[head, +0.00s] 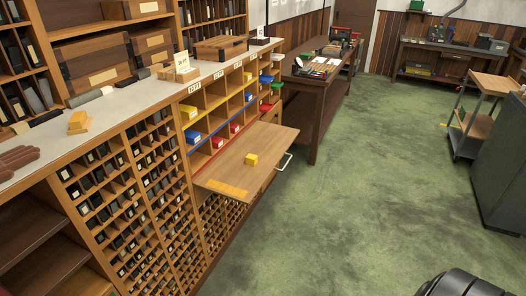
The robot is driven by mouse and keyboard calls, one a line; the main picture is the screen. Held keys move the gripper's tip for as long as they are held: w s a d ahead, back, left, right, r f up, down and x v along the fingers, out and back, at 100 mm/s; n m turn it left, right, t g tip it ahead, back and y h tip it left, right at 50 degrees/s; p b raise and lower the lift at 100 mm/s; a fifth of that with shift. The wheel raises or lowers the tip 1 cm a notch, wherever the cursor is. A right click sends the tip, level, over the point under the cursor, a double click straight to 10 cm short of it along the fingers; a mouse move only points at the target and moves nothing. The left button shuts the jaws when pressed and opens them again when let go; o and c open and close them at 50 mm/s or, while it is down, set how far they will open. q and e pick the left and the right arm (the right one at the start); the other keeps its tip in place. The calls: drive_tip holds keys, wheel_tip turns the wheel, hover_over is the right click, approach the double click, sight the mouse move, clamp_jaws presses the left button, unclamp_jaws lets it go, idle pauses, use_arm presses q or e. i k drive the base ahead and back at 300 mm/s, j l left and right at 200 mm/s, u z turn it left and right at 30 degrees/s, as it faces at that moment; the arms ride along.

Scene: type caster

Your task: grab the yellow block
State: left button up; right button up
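A small yellow block (251,160) sits on a wooden pull-out board (262,142) that sticks out from the sorting cabinet, near the middle of the picture. It stands clear of other things, with bare board around it. A yellow-orange stack (78,122) lies on the pale counter at the left. Neither of my grippers shows in the head view, so I cannot see whether they are open or shut. A dark rounded part at the bottom right edge is cut off, and I cannot tell what it is.
A flat orange-yellow strip (226,188) lies at the board's near edge. A metal handle (285,161) sticks out at its right side. Green floor (340,205) is open to the right, with a trolley (480,105) beyond.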

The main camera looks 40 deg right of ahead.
sight(251, 159)
drive_tip(key=z, duration=1.05)
